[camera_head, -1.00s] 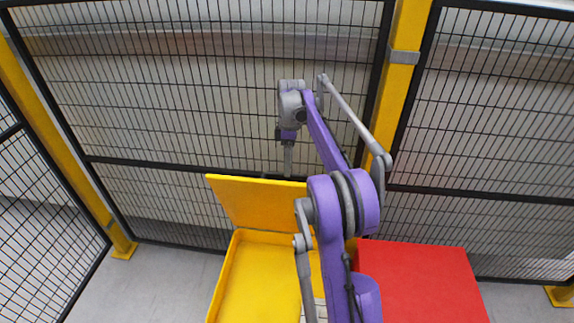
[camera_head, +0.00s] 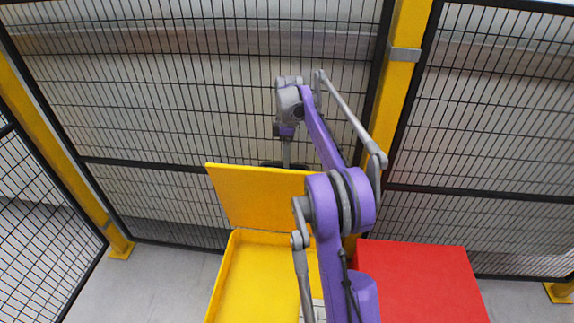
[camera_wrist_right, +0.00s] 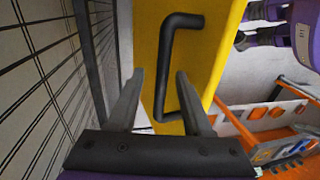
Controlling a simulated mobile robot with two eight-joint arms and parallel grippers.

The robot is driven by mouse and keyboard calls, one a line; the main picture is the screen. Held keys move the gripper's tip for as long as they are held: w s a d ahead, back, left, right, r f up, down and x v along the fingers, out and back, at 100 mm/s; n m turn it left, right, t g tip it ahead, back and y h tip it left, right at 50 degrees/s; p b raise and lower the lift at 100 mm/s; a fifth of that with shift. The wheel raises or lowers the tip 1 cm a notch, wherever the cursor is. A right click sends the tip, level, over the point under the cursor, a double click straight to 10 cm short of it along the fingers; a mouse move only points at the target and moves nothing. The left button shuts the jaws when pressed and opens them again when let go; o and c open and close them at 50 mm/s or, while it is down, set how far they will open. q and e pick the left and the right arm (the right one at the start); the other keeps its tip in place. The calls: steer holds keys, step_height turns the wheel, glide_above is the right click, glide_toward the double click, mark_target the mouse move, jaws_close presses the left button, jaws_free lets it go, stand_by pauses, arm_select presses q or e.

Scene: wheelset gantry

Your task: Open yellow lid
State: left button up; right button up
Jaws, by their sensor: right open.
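The yellow lid (camera_head: 262,197) stands raised, nearly upright, at the back edge of the yellow box (camera_head: 262,280). Its black handle (camera_wrist_right: 168,65) shows in the right wrist view. My right gripper (camera_head: 286,160) is behind the lid's top edge in the head view, pointing down, and its lower part is hidden by the lid. In the right wrist view my right gripper (camera_wrist_right: 160,90) is open, its two fingers apart, with the handle's lower part appearing between them. I cannot tell whether the fingers touch the handle. My left gripper is not in view.
A red box (camera_head: 422,280) with a flat top stands right of the yellow box. Black mesh fencing (camera_head: 230,90) with yellow posts (camera_head: 398,70) stands close behind. Grey floor (camera_head: 160,285) is clear at the left.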

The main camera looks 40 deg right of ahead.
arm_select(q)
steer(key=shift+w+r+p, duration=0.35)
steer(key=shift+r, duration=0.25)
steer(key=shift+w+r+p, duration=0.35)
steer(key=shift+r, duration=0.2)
arm_select(e)
step_height(320, 180, up, 8)
steer(key=w+d, duration=0.1)
steer(key=shift+w+d+r, duration=0.2)
steer(key=shift+d, duration=0.1)
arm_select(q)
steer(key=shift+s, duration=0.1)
arm_select(e)
steer(key=shift+s, duration=0.1)
steer(key=shift+a, duration=0.15)
